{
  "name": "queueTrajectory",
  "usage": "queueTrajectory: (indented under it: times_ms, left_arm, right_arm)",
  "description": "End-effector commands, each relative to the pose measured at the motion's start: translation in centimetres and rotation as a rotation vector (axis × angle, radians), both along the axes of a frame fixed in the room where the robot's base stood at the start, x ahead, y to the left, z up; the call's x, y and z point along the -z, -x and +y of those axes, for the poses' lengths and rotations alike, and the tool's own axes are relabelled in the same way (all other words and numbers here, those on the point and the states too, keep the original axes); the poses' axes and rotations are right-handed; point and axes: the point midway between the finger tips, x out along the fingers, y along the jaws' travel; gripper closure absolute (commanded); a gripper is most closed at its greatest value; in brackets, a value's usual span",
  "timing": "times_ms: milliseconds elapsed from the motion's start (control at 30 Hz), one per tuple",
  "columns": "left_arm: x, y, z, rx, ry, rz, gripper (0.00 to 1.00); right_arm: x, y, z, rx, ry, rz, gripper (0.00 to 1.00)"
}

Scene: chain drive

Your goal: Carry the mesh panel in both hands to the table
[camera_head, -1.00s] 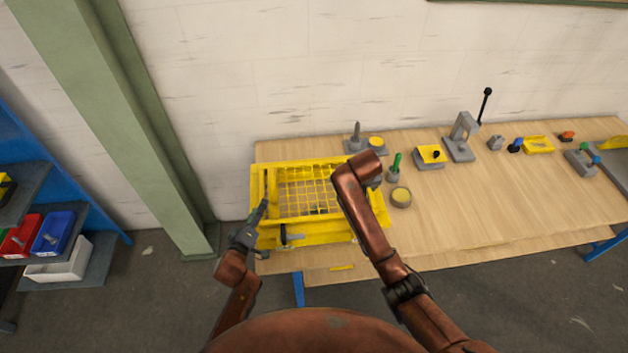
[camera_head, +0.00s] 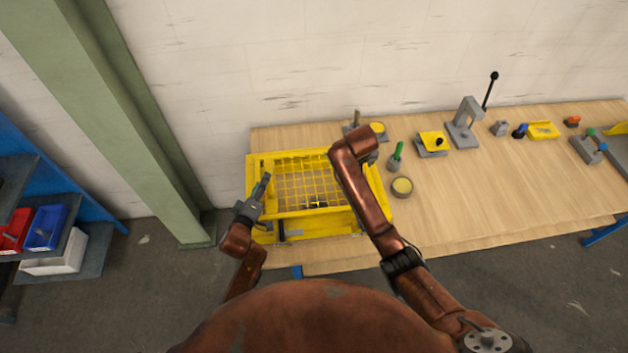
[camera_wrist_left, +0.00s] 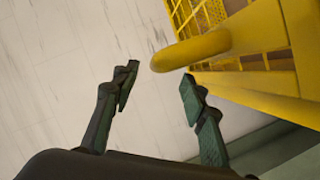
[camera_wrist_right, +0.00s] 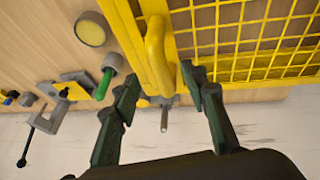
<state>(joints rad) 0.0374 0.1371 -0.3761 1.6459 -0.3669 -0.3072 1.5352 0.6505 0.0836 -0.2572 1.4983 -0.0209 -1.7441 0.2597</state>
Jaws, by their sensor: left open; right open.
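The yellow mesh panel (camera_head: 318,211) is at the left end of the wooden table (camera_head: 480,200), with its grid facing up. My left gripper (camera_head: 265,182) is open at the panel's left side. In the left wrist view, a rounded yellow handle (camera_wrist_left: 200,47) lies just beyond and between its open fingers (camera_wrist_left: 158,82), not gripped. In the head view my right forearm covers the right gripper and part of the panel's right side. In the right wrist view, the right gripper (camera_wrist_right: 160,78) is open, with a yellow handle (camera_wrist_right: 157,55) between and just ahead of its fingertips.
Right of the panel stand a green-handled tool (camera_head: 396,158), a round yellow-topped cup (camera_head: 402,187) and a grey lever press (camera_head: 464,126). A green pillar (camera_head: 125,120) and a blue shelf with bins (camera_head: 45,228) are at left. The table's front right is clear.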

Motion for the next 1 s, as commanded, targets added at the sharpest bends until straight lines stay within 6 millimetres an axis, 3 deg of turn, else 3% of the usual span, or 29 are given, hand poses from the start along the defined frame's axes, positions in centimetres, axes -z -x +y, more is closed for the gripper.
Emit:
queueTrajectory:
  times_ms: [400, 833, 1000]
  left_arm:
    - [1.1, -5.5, -1.5, 0.003, 0.001, -0.001, 0.6]
    - [1.3, -6.3, -1.8, 0.002, 0.002, 0.0, 0.6]
    - [1.3, -6.3, -1.7, 0.003, 0.001, 0.0, 0.72]
  right_arm:
    - [5.2, -2.2, -1.1, 0.003, 0.002, 0.001, 0.6]
    - [6.0, -2.5, -1.2, 0.003, 0.0, 0.0, 0.6]
    - [6.0, -2.5, -1.2, 0.004, 0.001, 0.0, 0.72]
